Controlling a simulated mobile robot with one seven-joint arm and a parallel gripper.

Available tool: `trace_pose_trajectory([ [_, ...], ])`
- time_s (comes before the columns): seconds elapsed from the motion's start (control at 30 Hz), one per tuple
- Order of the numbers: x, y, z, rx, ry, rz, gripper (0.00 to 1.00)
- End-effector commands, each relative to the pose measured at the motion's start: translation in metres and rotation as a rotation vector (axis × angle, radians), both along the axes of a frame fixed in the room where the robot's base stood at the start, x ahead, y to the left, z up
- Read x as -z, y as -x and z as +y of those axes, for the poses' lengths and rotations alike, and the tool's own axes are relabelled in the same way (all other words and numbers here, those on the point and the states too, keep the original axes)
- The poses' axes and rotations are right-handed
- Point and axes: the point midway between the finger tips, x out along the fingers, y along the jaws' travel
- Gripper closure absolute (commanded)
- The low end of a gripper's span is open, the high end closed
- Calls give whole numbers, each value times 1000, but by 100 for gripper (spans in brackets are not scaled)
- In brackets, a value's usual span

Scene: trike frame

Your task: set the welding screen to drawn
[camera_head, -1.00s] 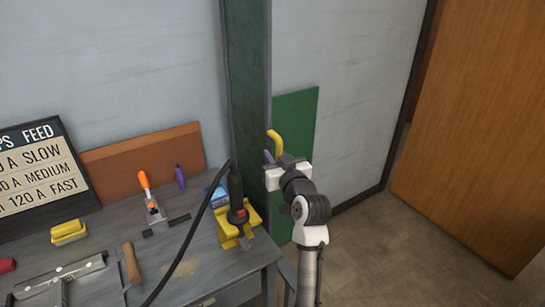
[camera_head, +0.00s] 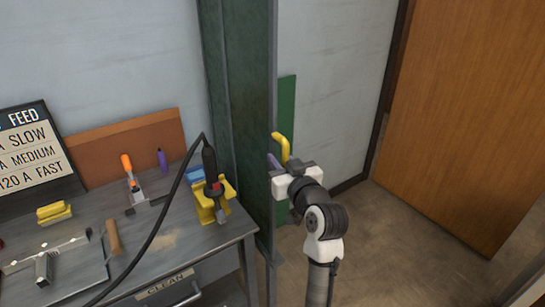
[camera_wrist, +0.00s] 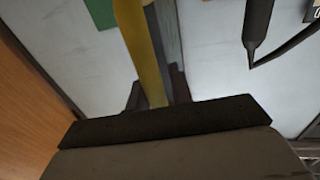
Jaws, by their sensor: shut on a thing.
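The welding screen, a green panel (camera_head: 287,105), shows as a narrow upright strip just right of the dark green post in the head view; the post and my arm hide part of it. A corner of green (camera_wrist: 101,12) shows at the top of the wrist view. A yellow bent handle (camera_head: 281,145) stands in front of the panel. My gripper (camera_head: 281,165) is shut on this yellow handle; in the wrist view the yellow bar (camera_wrist: 142,45) runs down between the dark fingers. The actual contact is mostly hidden.
The dark green post (camera_head: 240,110) rises close left of my gripper. The workbench (camera_head: 190,245) at left holds a torch (camera_head: 211,170) in a yellow stand, a cable and several tools. A wooden door (camera_head: 465,110) is at right. Open floor (camera_head: 420,235) lies right of my arm.

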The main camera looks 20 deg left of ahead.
Motion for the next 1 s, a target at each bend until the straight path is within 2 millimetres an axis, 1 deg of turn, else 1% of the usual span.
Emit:
trace_pose_trajectory([
  [0.03,0,0,-14,24,-1,-6,100],
  [0.13,-1,4,-20,25,0,-5,100],
  [0.27,-1,7,-23,24,0,-5,100],
  [0.57,-1,8,-23,22,0,-3,100],
  [0.6,-1,8,-23,22,0,-3,77],
  [0.7,0,9,-23,21,0,-3,64],
  [0.73,0,9,-22,20,0,-3,62],
  [1.0,0,10,-19,11,0,-1,62],
])
